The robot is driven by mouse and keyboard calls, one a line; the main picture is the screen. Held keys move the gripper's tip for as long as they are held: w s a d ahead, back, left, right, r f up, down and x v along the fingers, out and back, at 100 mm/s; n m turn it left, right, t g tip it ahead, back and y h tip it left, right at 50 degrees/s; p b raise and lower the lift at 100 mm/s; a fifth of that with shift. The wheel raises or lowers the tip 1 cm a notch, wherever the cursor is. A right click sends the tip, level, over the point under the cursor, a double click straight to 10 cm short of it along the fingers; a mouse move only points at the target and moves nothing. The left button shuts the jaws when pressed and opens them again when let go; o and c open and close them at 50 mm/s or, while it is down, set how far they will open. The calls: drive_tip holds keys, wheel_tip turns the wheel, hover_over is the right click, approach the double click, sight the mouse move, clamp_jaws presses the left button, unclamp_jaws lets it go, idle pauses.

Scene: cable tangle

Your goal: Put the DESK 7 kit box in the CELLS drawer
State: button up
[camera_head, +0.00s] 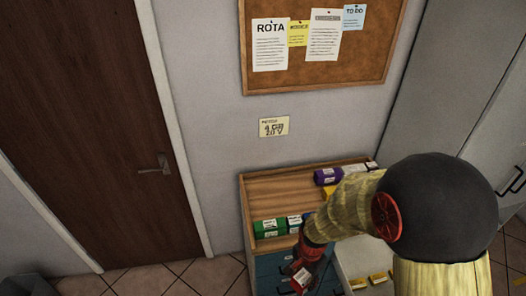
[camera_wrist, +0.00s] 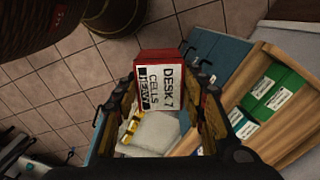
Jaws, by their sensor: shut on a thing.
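The DESK 7 kit box (camera_wrist: 160,82) is red with a white label reading "DESK 7 CELLS HEAVY" in the wrist view. It also shows as a small red box with a pale label in the head view (camera_head: 302,277). My gripper (camera_wrist: 164,96) is shut on it, with a finger on each side. My gripper (camera_head: 307,262) holds it in front of the blue drawer fronts (camera_head: 268,268). An open drawer (camera_head: 352,262) with a pale inside and yellow items stands to the right of the box, partly hidden by my arm. I cannot read any drawer name.
The cabinet's wooden top tray (camera_head: 275,190) holds a green box (camera_head: 268,228), blue boxes and a purple box (camera_head: 327,176). A closed brown door (camera_head: 95,110) is at left. Grey lockers (camera_head: 440,80) stand at right. Tiled floor (camera_wrist: 95,75) is clear beside the cabinet.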

drive_tip(key=shift+w+n, duration=0.1)
drive_tip(key=shift+n, duration=0.3)
drive_tip(key=shift+r+n, duration=0.35)
drive_tip(key=shift+n, duration=0.35)
drive_tip(key=shift+w+a+r+n, duration=0.1)
drive_tip(key=shift+w+n, duration=0.25)
drive_tip(key=shift+n, duration=0.15)
drive_tip(key=w+d+f+n+b, duration=0.3)
drive_tip(key=w+f+b, duration=0.3)
drive_tip(key=f+b, duration=0.1)
drive_tip(key=w+d+f+n+b, duration=0.3)
drive_tip(key=w+f+b, duration=0.4)
drive_tip(key=f+b, duration=0.1)
drive_tip(key=shift+n+b, duration=0.4)
